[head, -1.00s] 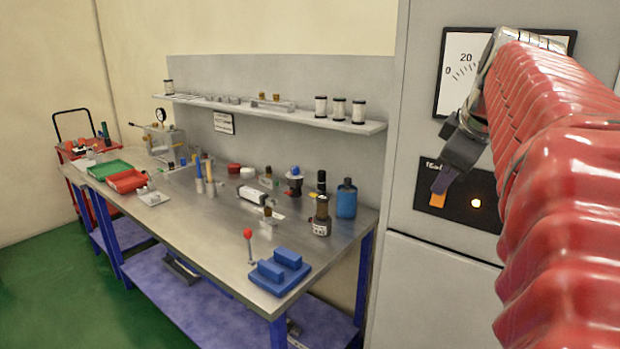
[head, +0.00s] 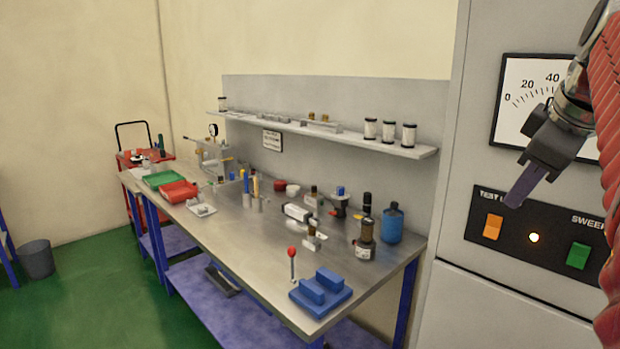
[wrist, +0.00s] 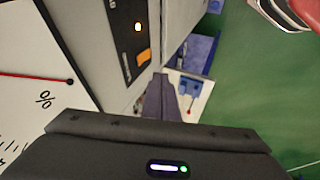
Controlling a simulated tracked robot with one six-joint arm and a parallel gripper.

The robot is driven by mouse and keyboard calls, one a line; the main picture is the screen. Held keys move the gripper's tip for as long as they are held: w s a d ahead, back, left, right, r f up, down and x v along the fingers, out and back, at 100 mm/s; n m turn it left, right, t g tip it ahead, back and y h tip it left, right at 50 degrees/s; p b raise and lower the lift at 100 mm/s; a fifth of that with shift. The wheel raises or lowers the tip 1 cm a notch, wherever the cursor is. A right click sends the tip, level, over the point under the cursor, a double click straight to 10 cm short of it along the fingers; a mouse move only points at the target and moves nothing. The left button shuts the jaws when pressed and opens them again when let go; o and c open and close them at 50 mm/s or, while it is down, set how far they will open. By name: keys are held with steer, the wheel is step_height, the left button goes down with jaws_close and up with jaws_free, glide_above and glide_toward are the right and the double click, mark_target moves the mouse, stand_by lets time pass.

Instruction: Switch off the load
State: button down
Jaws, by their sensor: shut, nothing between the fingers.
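The black panel (head: 482,231) on the grey cabinet reads "TEST L", with the rest of the word hidden behind my gripper. It carries an orange rocker switch (head: 492,227), a glowing lamp (head: 533,237) and a green switch (head: 578,256) under the word "SWEEP". My gripper (head: 514,201) is shut and empty. In the head view it appears above and right of the orange switch, apart from it. In the wrist view the orange switch (wrist: 143,56) and lit lamp (wrist: 138,27) show left of the shut fingers (wrist: 161,88).
A percent dial (head: 519,92) sits above the panel, partly covered by my arm. Left of the cabinet stands a steel workbench (head: 265,262) with a blue block fixture (head: 320,292), bottles and trays. A red cart (head: 130,160) and a bin (head: 38,259) stand farther back.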

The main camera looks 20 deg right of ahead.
steer(key=shift+f, duration=0.2)
glide_toward(488, 237)
step_height(488, 237, down, 2)
steer(key=a, duration=0.2)
steer(key=shift+w+d+f, duration=0.95)
steer(key=shift+d, duration=0.05)
steer(key=shift+w+d+f, duration=0.2)
steer(key=shift+w+d, duration=0.1)
steer(key=shift+d, duration=0.35)
